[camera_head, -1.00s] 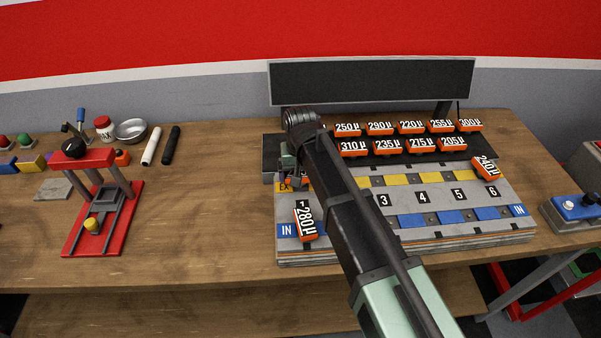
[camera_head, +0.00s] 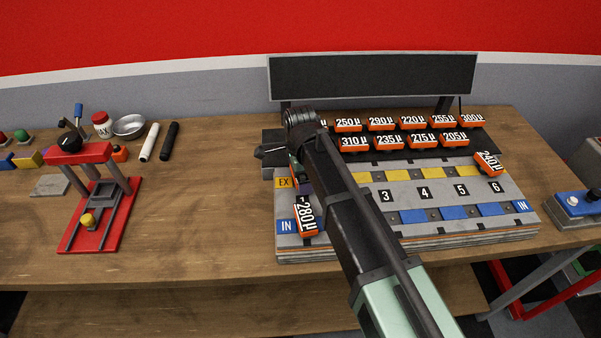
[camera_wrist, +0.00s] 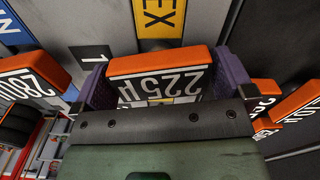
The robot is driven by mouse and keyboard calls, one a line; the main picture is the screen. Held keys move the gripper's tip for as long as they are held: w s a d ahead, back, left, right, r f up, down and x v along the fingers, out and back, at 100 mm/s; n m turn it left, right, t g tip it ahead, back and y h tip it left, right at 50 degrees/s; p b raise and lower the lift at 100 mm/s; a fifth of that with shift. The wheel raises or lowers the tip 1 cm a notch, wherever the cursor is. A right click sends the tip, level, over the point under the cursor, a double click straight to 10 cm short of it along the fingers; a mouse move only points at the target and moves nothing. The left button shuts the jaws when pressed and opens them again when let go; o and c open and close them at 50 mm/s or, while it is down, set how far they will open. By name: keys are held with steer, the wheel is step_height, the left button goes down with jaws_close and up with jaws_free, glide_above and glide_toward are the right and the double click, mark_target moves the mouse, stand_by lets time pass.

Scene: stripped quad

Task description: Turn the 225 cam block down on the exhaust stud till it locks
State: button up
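The orange 225 cam block (camera_wrist: 163,75) fills the middle of the wrist view, its white label upside down. The purple fingers of my gripper (camera_wrist: 166,85) lie against its two short ends, shut on it. The block is beside the yellow EX label (camera_wrist: 158,18) and the number 1 mark (camera_wrist: 90,53). In the head view my gripper (camera_head: 302,187) is at the left end of the grey cylinder head (camera_head: 330,242), near its EX label (camera_head: 285,183); my arm hides the block there. The exhaust stud is hidden, and I cannot tell how far down the block sits.
The 280 block (camera_head: 306,218) stands close by at the intake side, also left in the wrist view (camera_wrist: 28,85). The 240 block (camera_head: 488,164) sits at the right end. Several orange blocks stand on a dark rack (camera_head: 480,145) behind. A red press (camera_head: 97,205) stands left.

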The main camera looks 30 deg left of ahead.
step_height(320, 180, up, 18)
steer(key=p, duration=1.7)
steer(key=shift+p, duration=0.35)
